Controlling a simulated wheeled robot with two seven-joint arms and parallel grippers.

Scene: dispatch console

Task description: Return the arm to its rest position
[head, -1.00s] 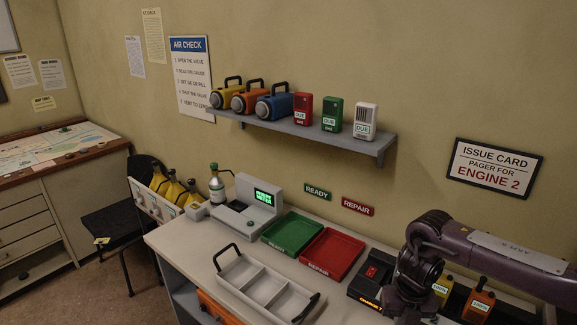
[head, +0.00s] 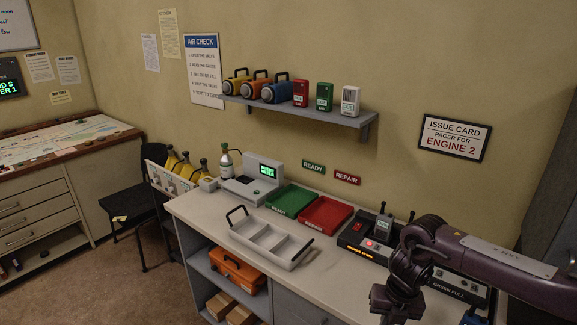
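My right arm (head: 505,265) comes in from the right edge and bends down at a dark elbow-like joint. Its gripper end (head: 392,305) hangs low in front of the counter's front edge, near the bottom of the head view. The fingers are too dark and cut off to tell whether they are open or shut, and no held object shows. My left arm and gripper are out of the picture.
The counter (head: 225,215) holds a grey divided carrier (head: 270,241), a green tray (head: 289,200), a red tray (head: 324,215) and a dark charger (head: 362,240) with a grey handheld unit (head: 384,226). A black panel (head: 455,287) lies partly behind my arm.

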